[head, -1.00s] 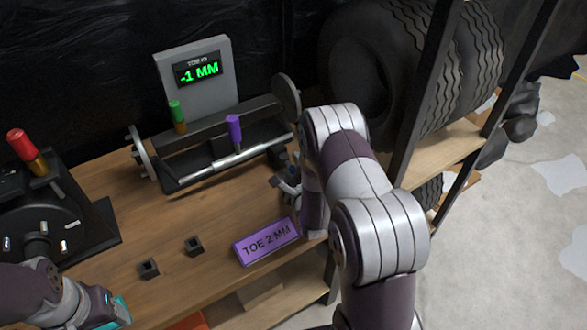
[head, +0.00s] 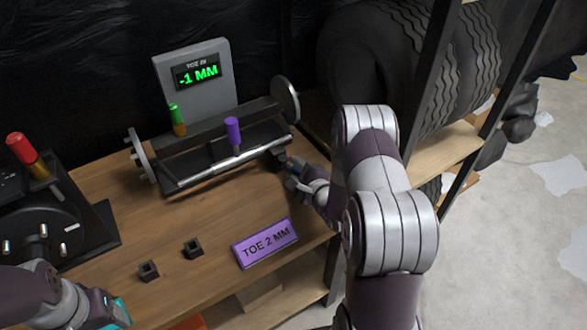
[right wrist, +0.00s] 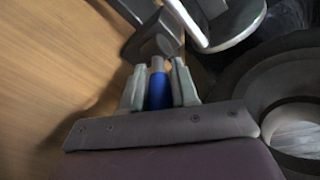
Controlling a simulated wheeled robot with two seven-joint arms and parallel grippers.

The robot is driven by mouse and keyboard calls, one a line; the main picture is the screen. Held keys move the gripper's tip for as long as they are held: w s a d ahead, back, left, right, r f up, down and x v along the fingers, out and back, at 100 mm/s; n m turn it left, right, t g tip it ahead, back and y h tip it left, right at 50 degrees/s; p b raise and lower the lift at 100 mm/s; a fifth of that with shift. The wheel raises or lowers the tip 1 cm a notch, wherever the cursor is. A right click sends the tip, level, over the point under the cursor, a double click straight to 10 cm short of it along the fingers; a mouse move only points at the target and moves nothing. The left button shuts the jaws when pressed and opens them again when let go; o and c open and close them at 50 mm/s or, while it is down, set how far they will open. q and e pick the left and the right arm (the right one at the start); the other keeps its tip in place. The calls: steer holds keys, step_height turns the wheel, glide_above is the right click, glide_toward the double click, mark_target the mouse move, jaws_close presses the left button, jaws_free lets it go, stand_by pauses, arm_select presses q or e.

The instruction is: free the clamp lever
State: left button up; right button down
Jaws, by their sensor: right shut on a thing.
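The clamp lever, a blue grip on a grey stem (right wrist: 158,92), shows in the right wrist view between my right gripper's fingers (right wrist: 159,88). The gripper is shut on it. In the head view my right gripper (head: 290,169) is at the right front end of the toe gauge rig (head: 205,160), and the lever is mostly hidden there. A purple upright handle (head: 233,131) stands on the rig's silver rod. The display (head: 196,73) reads -1 MM. My left gripper (head: 115,312) is at the lower left, partly cut off, and its opening cannot be told.
A purple "TOE 2 MM" plate (head: 265,243) and two small black blocks (head: 193,247) lie on the wooden bench (head: 150,220). A dark hub fixture with a red handle (head: 22,146) stands at left. Tyres (head: 370,70) on a shelf are close to my right arm.

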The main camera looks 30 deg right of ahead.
steer(key=n+y, duration=0.1)
steer(key=n+y+p, duration=0.1)
steer(key=y, duration=0.1)
steer(key=d+n+y, duration=0.1)
steer(key=shift+w+r+g, duration=0.1)
steer(key=shift+w+g, duration=0.2)
steer(key=shift+w+d+n+g+y+p, duration=0.2)
steer(key=shift+n+g+y+p, duration=0.2)
steer(key=shift+n+y, duration=0.5)
steer(key=shift+w+d+n+g+y+p, duration=0.2)
steer(key=shift+n+g+y, duration=0.4)
steer(key=shift+y, duration=0.5)
steer(key=c, duration=0.9)
jaws_free()
steer(key=p+v, duration=0.1)
steer(key=v, duration=1.1)
steer(key=shift+s+d, duration=0.2)
steer(key=shift+s, duration=0.05)
